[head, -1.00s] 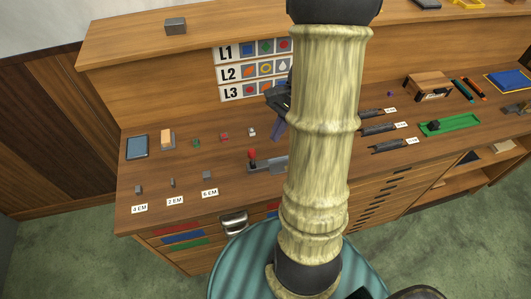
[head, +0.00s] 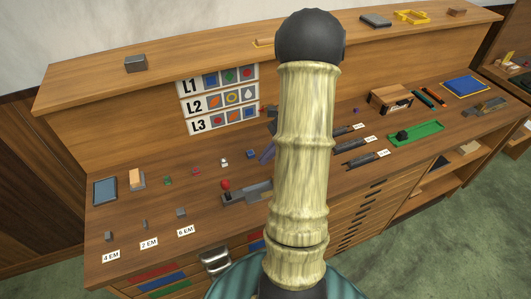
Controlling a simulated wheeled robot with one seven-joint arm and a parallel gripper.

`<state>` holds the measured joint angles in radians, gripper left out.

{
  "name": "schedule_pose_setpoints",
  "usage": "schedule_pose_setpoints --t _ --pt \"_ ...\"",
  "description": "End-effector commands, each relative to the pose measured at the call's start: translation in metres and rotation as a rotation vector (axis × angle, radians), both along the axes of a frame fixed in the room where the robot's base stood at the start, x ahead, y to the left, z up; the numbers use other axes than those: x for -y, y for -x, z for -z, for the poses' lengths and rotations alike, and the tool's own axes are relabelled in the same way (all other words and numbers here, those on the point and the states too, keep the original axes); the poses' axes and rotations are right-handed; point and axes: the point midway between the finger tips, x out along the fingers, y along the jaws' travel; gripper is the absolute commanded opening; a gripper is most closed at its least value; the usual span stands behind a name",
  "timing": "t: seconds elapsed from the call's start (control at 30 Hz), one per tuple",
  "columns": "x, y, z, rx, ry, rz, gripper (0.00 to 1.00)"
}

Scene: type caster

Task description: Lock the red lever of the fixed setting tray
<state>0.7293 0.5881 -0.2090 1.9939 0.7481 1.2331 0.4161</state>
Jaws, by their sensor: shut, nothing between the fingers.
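The red lever (head: 226,186) stands at the left end of the grey setting tray (head: 250,194) on the bench, its round red knob up. I cannot tell from here whether it is locked. The right end of the tray is hidden behind my arm. My gripper (head: 267,151) shows only in part, as a dark body and bluish fingers at the left edge of my arm. It is shut and empty, behind the tray and up to the right of the red lever, apart from the lever.
Small coloured pieces (head: 224,162) lie behind the tray. Small grey blocks (head: 181,212) stand by the EM labels at front left. A sign board (head: 218,98) with rows L1 to L3 is at the back. A green tray (head: 417,132) and a box (head: 391,98) are to the right.

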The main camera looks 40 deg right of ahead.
Motion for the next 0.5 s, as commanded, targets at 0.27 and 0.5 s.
schedule_pose_setpoints --t 0.27,0.5 --pt "-0.035 -0.009 0.035 -0.004 -0.004 -0.002 0.0" --pt "-0.068 -0.018 0.049 -0.003 -0.002 -0.004 0.0"
